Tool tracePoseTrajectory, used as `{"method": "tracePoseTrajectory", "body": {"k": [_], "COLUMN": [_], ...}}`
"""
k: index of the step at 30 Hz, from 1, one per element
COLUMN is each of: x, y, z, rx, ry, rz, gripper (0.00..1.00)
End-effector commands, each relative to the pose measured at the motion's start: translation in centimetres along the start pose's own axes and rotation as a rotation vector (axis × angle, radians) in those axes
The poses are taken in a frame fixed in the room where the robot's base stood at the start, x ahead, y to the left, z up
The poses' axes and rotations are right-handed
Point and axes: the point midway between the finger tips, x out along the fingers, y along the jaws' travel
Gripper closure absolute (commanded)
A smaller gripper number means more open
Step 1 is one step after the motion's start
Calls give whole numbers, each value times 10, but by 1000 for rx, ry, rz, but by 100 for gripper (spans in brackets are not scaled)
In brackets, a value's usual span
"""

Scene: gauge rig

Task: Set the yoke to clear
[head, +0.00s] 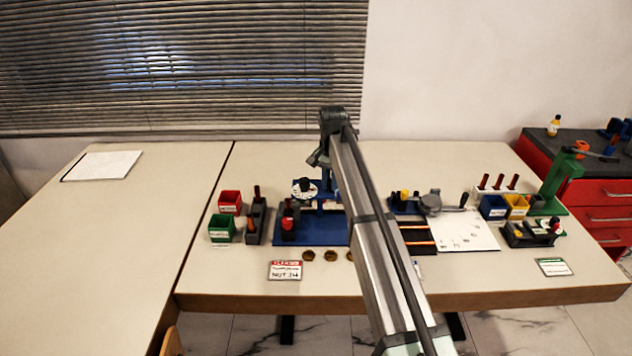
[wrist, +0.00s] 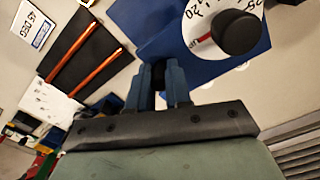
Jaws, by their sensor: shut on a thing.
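The blue gauge rig (head: 310,231) stands mid-table in the head view. It carries a white dial (head: 304,190) with a black knob, partly beside my arm. In the wrist view the dial (wrist: 197,28) and black knob (wrist: 236,33) are at upper right, with a red mark on the dial face. My gripper (wrist: 159,88) shows two blue fingers shut on a small dark part (wrist: 158,74), below left of the dial. I cannot tell for sure that this part is the yoke, and its setting is not readable. In the head view my arm hides the fingers.
Red (head: 230,202) and green (head: 221,228) bins stand left of the rig. A dark tray with orange rods (wrist: 88,72) and a white sheet (head: 465,232) lie to the right. A sign (head: 285,270) and brass discs (head: 308,255) lie in front. The left table is mostly clear.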

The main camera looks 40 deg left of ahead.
Motion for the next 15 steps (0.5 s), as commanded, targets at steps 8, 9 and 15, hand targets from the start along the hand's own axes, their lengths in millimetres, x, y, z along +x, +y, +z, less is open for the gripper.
{"method": "tracePoseTrajectory", "body": {"k": [8, 9, 15], "x": [0, 0, 0], "y": [41, 42, 45], "z": [-21, -22, -23], "rx": [1, 1, 2], "ry": [0, 0, 1], "rz": [1, 2, 4], "gripper": [100, 100, 100]}}
